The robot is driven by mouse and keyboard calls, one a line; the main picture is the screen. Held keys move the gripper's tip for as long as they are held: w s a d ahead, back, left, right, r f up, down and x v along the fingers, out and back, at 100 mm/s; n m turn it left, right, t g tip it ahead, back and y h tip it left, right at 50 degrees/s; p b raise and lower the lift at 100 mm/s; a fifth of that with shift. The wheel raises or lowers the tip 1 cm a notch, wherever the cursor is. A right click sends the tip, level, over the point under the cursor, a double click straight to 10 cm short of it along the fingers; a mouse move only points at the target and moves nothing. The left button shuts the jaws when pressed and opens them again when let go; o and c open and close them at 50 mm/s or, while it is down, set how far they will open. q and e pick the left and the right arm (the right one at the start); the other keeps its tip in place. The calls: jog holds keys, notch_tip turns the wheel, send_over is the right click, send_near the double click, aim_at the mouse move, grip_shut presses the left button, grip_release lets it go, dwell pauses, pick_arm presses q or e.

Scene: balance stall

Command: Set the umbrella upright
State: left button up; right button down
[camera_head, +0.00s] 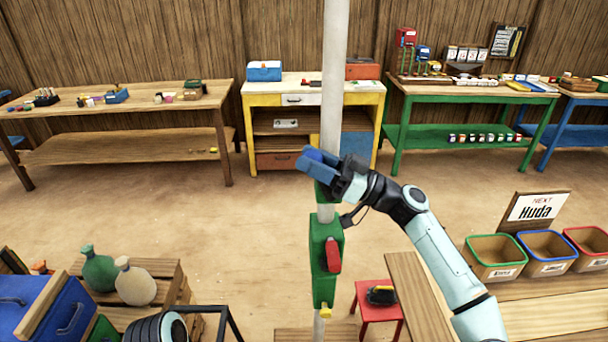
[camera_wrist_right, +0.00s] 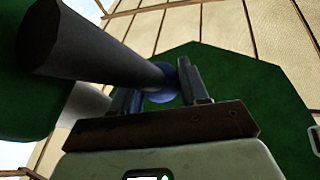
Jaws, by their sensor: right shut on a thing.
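The umbrella's pale pole (camera_head: 334,85) runs from the top edge down the middle of the head view. It looks close to vertical, with a slight lean; its top lies outside the view. A green housing (camera_head: 325,262) with a red handle (camera_head: 333,254) sits low on the pole. My right gripper (camera_head: 314,162) is shut on the umbrella at the pole, above the housing, with a blue rounded part there. The right wrist view shows this blue part (camera_wrist_right: 160,92) between the fingers, a dark cylinder and a broad green surface (camera_wrist_right: 235,85). My left gripper is not in view.
A red stool (camera_head: 375,305) stands right of the pole, beside a wooden counter with several bins (camera_head: 494,252). Crates and bottles (camera_head: 135,283) are at the lower left. Workbenches (camera_head: 165,105) line the back wall. The floor between is open.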

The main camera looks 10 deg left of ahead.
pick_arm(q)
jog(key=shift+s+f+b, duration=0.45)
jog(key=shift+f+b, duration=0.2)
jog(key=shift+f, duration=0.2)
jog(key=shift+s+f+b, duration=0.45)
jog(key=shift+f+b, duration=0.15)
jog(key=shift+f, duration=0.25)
pick_arm(e)
jog(key=shift+w+d+r+m+t+y, duration=0.2)
jog(key=shift+d+m+t+y, duration=0.15)
jog(key=shift+d+y, duration=0.25)
jog(key=shift+w+d+r+m+t+y, duration=0.15)
jog(key=shift+d+m+t+y, duration=0.2)
jog(key=shift+d+y, duration=0.25)
jog(key=shift+s, duration=0.1)
jog(key=c, duration=0.8)
grip_release()
jog(key=shift+o, duration=1.1)
jog(key=shift+s+r, duration=0.1)
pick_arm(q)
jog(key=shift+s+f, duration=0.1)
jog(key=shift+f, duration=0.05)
pick_arm(e)
jog(key=shift+d, duration=0.1)
